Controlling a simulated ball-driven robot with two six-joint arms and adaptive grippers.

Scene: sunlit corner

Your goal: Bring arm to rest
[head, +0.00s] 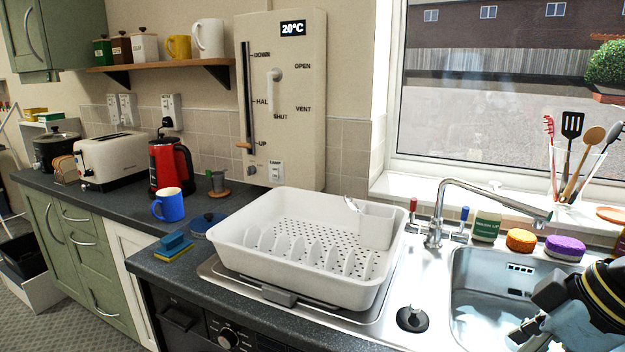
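My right arm comes in at the lower right corner of the head view. Its dark wrist has a yellow band, and its gripper (528,334) is over the right sink basin. The fingers are partly cut off by the bottom edge, so I cannot tell whether they are open or shut. No held object shows at them. My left arm and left gripper are not in view.
A white dish rack (262,238) stands on the drainer left of the sink (505,268). The tap (470,190) arches close to my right arm. A blue mug (169,207), red kettle (163,168) and toaster (112,160) stand further left.

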